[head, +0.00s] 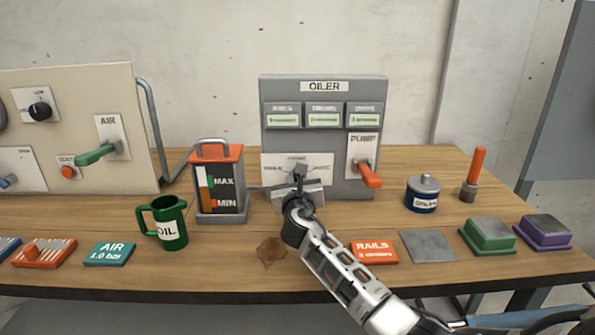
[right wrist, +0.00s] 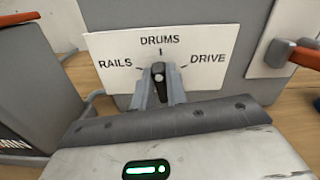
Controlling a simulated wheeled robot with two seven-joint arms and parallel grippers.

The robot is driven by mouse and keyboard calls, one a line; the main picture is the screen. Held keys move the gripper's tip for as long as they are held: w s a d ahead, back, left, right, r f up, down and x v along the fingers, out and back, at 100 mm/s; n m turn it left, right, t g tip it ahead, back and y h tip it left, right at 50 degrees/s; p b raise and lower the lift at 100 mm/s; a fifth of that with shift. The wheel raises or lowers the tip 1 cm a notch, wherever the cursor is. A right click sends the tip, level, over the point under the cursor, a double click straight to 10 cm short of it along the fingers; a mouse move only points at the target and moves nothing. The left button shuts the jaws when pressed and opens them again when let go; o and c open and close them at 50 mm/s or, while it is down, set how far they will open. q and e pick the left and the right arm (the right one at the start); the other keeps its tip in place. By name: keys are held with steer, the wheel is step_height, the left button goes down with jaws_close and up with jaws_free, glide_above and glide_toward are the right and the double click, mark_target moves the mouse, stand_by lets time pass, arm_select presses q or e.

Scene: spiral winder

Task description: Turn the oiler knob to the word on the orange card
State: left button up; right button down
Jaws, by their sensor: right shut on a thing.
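The grey oiler box (head: 324,90) stands at the back of the bench. Its knob (right wrist: 158,78) is black with a pale mark at its top end. The plate (right wrist: 105,50) behind it reads RAILS at left, DRUMS at top and DRIVE at right. The knob points up, roughly at DRUMS. My right gripper (right wrist: 158,92) is shut on the knob, one finger on each side; in the head view the gripper (head: 300,178) hides most of it. The orange card (head: 374,252) lies on the bench and reads RAILS. My left gripper is not in view.
An oil gauge tank (head: 221,185) and a green OIL mug (head: 167,224) stand left of my gripper. A red-handled lever (head: 369,174) sticks out from the oiler's right side. A blue can (head: 423,195) stands farther right.

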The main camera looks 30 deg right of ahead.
steer(key=n+p, duration=0.4)
steer(key=p, duration=0.1)
steer(key=n+p, duration=0.2)
steer(key=shift+w+a, duration=0.15)
steer(key=shift+a, duration=0.1)
steer(key=n, duration=0.2)
steer(key=n+p, duration=0.1)
steer(key=n, duration=0.1)
steer(key=shift+a+f, duration=0.1)
steer(key=shift+f, duration=0.25)
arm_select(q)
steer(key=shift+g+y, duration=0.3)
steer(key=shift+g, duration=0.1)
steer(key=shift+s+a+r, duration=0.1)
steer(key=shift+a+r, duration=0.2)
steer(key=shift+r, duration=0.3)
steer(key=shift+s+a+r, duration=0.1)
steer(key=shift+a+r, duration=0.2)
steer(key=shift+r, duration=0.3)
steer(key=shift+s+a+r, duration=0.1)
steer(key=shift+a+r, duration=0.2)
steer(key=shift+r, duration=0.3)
arm_select(e)
steer(key=shift+f+n, duration=0.15)
steer(key=shift+n, duration=1.05)
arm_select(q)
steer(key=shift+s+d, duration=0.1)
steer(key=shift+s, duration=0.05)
